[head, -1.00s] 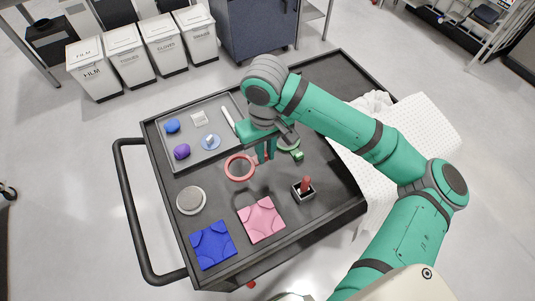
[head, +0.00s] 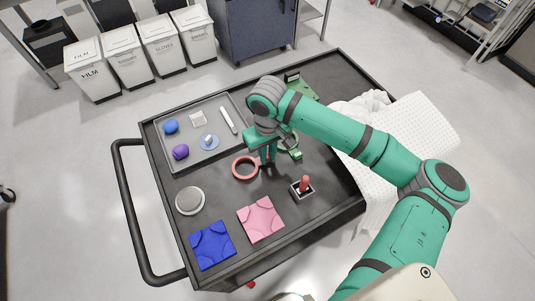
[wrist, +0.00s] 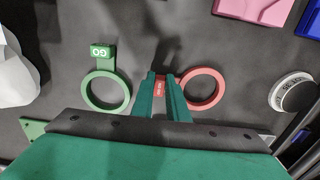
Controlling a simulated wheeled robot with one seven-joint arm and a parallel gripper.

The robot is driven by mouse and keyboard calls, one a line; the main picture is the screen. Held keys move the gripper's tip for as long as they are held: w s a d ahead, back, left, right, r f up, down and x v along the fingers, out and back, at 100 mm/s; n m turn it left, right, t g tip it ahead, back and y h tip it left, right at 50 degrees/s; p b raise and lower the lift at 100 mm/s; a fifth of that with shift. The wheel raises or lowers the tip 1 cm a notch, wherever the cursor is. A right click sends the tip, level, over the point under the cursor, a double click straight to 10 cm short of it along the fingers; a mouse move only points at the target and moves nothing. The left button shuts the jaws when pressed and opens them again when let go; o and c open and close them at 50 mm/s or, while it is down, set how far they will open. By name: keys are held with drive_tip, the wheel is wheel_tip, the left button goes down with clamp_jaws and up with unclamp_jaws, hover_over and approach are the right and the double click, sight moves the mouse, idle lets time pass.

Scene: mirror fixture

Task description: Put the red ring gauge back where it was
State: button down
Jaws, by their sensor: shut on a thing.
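The red ring gauge (head: 234,170) is at the middle of the black cart top in the head view, ring pointing left. In the wrist view the red ring (wrist: 222,88) lies right of the fingers, and its red handle (wrist: 160,87) is between them. My gripper (head: 267,160) is shut on that handle, fingers pointing down; it also shows in the wrist view (wrist: 161,76). The ring is at or close above the cart surface; I cannot tell whether it touches. A green ring gauge (wrist: 85,92) marked GO lies beside it, partly behind my gripper in the head view (head: 296,154).
A grey tray (head: 178,126) with small items is at the upper left. A round light disc (head: 190,200), a blue block (head: 213,245), a pink block (head: 260,218) and a small box with a red knob (head: 304,185) surround the ring. White cloth (head: 425,125) lies right.

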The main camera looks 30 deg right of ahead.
drive_tip(key=shift+f, duration=0.1)
drive_tip(key=c, duration=1.7)
unclamp_jaws()
drive_tip(key=shift+c, duration=0.2)
wheel_tip(320, 180, up, 12)
drive_tip(key=shift+s, duration=0.1)
